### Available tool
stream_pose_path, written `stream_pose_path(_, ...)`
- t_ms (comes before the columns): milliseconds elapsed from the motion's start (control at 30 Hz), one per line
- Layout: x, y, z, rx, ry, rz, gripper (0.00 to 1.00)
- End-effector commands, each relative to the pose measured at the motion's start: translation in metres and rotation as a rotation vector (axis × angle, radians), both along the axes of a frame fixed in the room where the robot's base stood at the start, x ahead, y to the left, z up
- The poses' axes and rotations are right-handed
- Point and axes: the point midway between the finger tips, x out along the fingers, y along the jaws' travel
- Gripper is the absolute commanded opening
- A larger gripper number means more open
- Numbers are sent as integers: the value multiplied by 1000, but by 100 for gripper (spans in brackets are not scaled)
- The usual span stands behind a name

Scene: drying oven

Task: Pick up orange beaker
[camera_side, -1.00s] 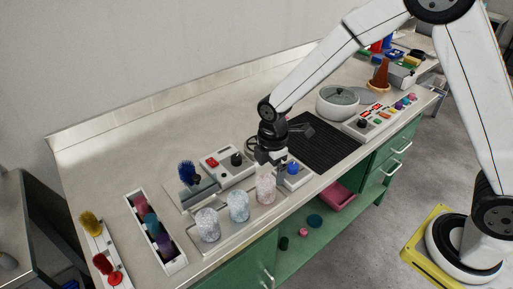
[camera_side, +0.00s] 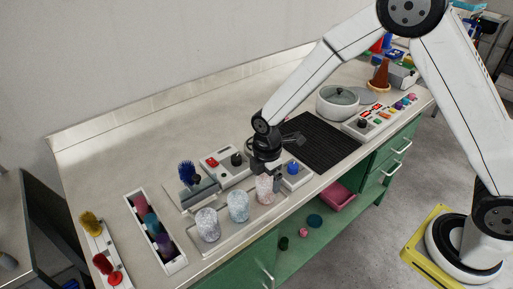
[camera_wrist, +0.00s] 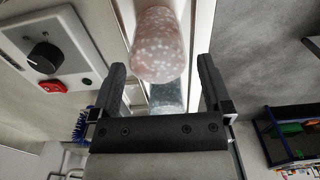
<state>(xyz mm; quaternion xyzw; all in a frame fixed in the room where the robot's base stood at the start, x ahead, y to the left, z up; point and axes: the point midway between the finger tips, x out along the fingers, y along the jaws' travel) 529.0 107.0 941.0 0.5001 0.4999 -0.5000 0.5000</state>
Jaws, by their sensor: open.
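The orange beaker, a pinkish-orange speckled cup (camera_side: 265,190), stands upright at the right end of a row of three on a pale tray. In the wrist view the orange beaker (camera_wrist: 158,45) shows ahead of my fingers, in line with the gap between them. My gripper (camera_side: 266,174) is open, right at the beaker in the side view, with one finger in front of its right side. In the wrist view my gripper (camera_wrist: 161,70) has its fingers spread wide with nothing clamped. Whether a finger touches the beaker cannot be told.
A blue-tinted beaker (camera_side: 238,206) and a whitish one (camera_side: 208,225) stand left of it on the tray. A control box with a black knob (camera_side: 236,159) is behind, and a blue knob (camera_side: 293,168) is close on the right. The bench's front edge is near.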

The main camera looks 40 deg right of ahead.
Motion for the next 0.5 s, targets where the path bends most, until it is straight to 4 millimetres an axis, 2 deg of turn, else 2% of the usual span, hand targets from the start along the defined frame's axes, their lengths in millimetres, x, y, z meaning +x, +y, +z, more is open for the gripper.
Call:
stream_pose_path(167, 0, -1, -10, -1, 2, 0, 100)
stream_pose_path(500, 2, -2, -43, -1, 1, 0, 100)
